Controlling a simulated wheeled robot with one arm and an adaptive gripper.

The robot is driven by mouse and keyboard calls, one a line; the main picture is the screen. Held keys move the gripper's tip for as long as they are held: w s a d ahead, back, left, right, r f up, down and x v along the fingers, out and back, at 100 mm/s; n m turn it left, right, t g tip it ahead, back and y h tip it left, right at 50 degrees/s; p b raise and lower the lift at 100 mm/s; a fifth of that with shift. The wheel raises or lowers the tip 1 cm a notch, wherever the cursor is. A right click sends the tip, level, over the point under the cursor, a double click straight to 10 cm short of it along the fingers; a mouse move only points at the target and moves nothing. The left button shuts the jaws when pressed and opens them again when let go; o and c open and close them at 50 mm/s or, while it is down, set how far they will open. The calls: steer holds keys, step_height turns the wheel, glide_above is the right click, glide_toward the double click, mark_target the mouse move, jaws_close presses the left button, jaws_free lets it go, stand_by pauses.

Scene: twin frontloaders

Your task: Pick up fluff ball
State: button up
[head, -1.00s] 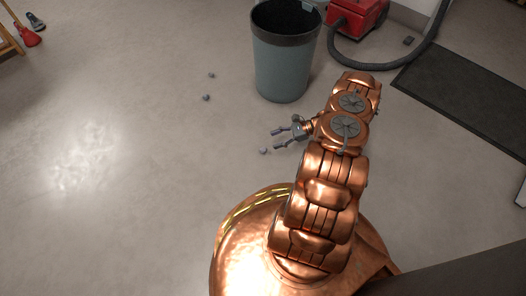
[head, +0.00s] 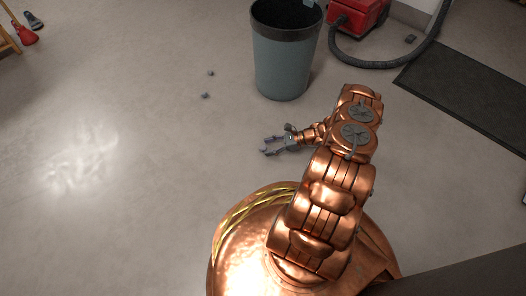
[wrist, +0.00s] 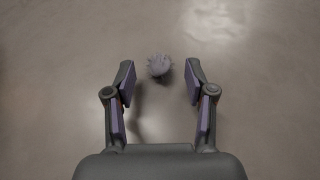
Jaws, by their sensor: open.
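A small grey spiky fluff ball (wrist: 159,66) lies on the floor in the wrist view, roughly midway between the tips of my gripper's (wrist: 159,70) fingers. The fingers are spread on either side, with a gap to the ball on both sides. In the head view, my gripper (head: 265,146) is low over the floor, pointing left. There I cannot tell this ball apart from the fingertips. Two more fluff balls lie farther off on the floor, one nearer (head: 204,96) and one farther (head: 210,73).
A grey bin (head: 283,65) stands behind my gripper. A red vacuum cleaner (head: 358,17) with a black hose (head: 375,65) is at the back right, and a dark mat (head: 470,95) lies at right.

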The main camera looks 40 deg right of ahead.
steer(key=shift+x, duration=1)
steer(key=shift+r, duration=0.1)
steer(key=shift+c, duration=0.2)
steer(key=c, duration=0.7)
